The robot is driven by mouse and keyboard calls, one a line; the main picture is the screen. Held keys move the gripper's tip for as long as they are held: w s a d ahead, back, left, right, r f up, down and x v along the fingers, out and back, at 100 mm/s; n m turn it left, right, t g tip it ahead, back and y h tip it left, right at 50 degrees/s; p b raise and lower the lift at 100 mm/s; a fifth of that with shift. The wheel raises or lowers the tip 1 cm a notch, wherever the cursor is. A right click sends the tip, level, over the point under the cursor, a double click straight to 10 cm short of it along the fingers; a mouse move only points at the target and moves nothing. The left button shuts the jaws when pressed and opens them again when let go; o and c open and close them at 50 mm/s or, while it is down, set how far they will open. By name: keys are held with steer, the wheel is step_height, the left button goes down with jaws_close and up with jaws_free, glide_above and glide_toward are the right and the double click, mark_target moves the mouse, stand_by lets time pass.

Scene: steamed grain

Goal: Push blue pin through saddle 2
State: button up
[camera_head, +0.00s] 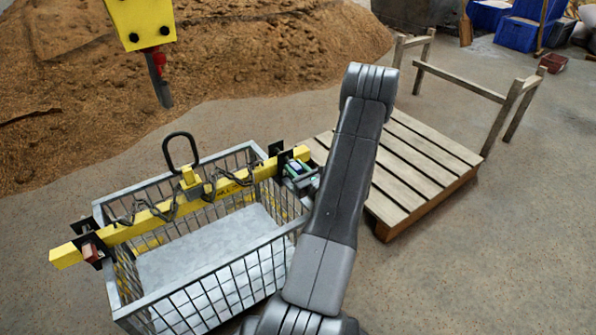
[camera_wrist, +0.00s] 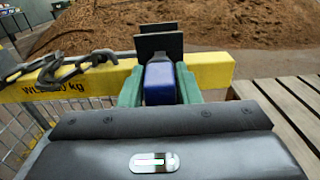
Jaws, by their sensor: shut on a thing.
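The blue pin (camera_wrist: 160,84) is held between the green fingers of my gripper (camera_wrist: 160,90). In the head view my gripper (camera_head: 301,172) is at the right end of the yellow beam (camera_head: 228,184). The saddle there has black upright plates (camera_wrist: 158,40), also visible in the head view (camera_head: 276,148). The pin's far end is close in front of the plates. I cannot tell whether it has entered the saddle, as the near side is hidden. Another saddle (camera_head: 82,241), with a red block (camera_head: 90,252), is at the beam's left end.
The beam, with chains (camera_head: 150,209) and a black lifting loop (camera_head: 181,150), lies across a wire basket (camera_head: 205,300). A wooden pallet (camera_head: 425,160) stands right of my arm. A yellow hoist block with a hook (camera_head: 140,24) hangs at upper left, before a grain heap.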

steer(key=shift+x, duration=1.15)
steer(key=shift+w+a, duration=0.1)
steer(key=shift+w, duration=0.05)
steer(key=o, duration=1.2)
steer(key=shift+c, duration=0.2)
steer(key=p+v, duration=0.2)
steer(key=v, duration=1.2)
steer(key=shift+p, duration=0.35)
steer(key=shift+w+a, duration=0.1)
steer(key=shift+w, duration=0.05)
